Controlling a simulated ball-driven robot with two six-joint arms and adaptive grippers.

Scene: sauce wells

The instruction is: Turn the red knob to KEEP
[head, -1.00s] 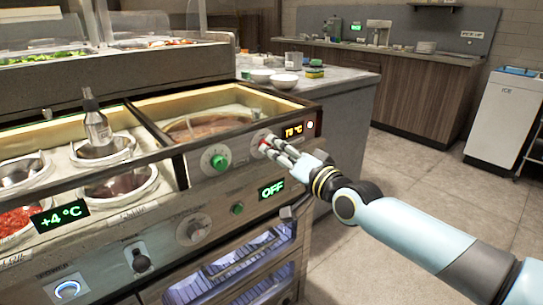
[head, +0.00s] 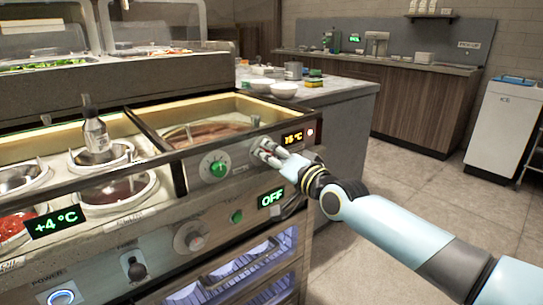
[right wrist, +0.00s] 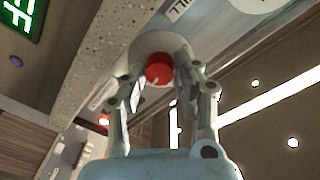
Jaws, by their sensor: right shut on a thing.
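The red knob (right wrist: 158,70) sits on a pale round dial plate on the counter's front panel. A white pointer line shows on its face in the right wrist view. My right gripper (right wrist: 160,84) is shut on it, one finger on each side. In the head view my right gripper (head: 265,150) is at the panel's right part, and its fingers hide most of the knob. The KEEP mark cannot be read in either view. My left gripper is not in view.
A green knob (head: 218,168) is left of my right gripper. Sauce wells with a bottle (head: 95,132) fill the counter top.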

